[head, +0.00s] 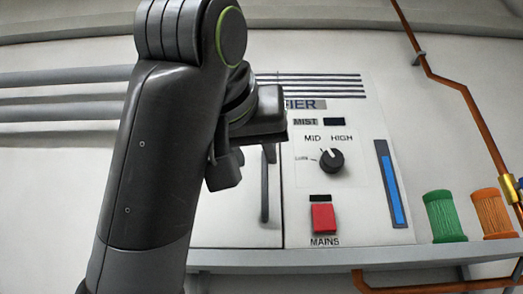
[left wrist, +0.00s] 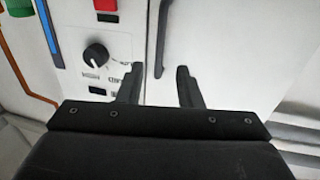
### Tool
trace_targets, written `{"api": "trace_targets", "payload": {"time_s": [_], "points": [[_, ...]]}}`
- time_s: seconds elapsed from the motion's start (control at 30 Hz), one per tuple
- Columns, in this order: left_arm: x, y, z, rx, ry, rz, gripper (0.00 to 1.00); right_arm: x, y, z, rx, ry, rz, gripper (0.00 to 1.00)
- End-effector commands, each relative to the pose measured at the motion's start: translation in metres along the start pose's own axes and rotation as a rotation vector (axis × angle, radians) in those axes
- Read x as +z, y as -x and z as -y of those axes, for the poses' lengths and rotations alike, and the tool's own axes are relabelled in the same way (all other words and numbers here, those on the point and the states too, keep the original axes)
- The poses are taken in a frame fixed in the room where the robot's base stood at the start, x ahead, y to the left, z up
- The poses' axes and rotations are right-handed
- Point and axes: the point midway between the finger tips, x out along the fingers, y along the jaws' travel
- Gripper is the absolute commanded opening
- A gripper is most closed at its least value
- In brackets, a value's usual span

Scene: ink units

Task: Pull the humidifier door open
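The humidifier door (head: 232,218) is a pale panel on the left of the control panel, and it looks closed. Its dark vertical handle (head: 264,192) stands near the door's right edge. My left gripper (head: 247,163) is at the handle's upper part, partly hidden by my arm. In the left wrist view, which is turned over, the two fingers of the left gripper (left wrist: 160,87) are apart, with the end of the handle (left wrist: 163,35) showing between their tips. It is nearer one finger, and I cannot tell whether they touch. My right gripper is out of view.
The control panel (head: 345,215) carries a dial (head: 331,160), a red mains switch (head: 323,218) and a blue gauge (head: 390,184). Green (head: 445,217) and orange (head: 492,214) spools stand at the right on the shelf (head: 330,257). A copper pipe (head: 440,80) runs down the wall.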

Motion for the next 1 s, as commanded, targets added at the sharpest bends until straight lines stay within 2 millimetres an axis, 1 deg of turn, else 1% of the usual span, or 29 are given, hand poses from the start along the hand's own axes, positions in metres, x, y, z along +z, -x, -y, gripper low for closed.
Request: {"api": "trace_targets", "payload": {"time_s": [0.03,0.1,0.37,0.4,0.5,0.6,0.93,1.0], "points": [[-0.005,-0.006,-0.001,0.002,-0.002,0.002,0.32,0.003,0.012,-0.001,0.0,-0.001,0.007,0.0],[-0.005,-0.012,-0.001,0.001,-0.002,0.003,0.32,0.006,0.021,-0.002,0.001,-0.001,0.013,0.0],[-0.004,-0.03,0.0,0.001,0.0,0.002,0.32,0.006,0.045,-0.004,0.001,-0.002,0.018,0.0],[-0.003,-0.037,0.0,0.0,0.001,0.005,0.32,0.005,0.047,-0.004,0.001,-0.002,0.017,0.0],[-0.002,-0.049,0.0,0.001,0.0,0.004,0.32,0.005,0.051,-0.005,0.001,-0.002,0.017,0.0],[-0.001,-0.054,-0.001,0.001,-0.001,0.001,0.32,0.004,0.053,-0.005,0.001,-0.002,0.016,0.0],[0.0,-0.057,0.0,0.0,-0.001,0.0,0.32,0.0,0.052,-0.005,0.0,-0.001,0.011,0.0],[0.0,-0.057,0.0,0.0,-0.001,0.0,0.23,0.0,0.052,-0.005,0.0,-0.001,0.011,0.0]]}}
